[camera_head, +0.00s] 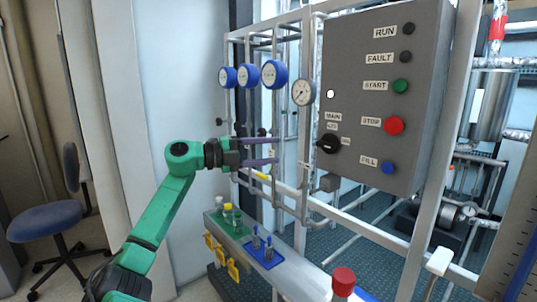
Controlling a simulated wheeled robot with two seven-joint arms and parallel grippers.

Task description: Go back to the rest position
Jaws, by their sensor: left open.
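My left gripper (262,152) comes in from the left on a green arm. Its two purple-grey fingers are apart and point right, with nothing seen between them. In the picture the fingers lie in front of the pipe frame (306,60), left of the grey control panel (372,95) and below the blue gauges (250,76). Whether the fingertips touch the frame cannot be told. My right gripper is not in view.
A shelf (300,272) below the gripper holds small bottles on a green mat and a blue mat. A red-capped item (343,281) stands at the bottom. A blue chair (42,222) is at the left. The panel has several buttons and a black knob (328,143).

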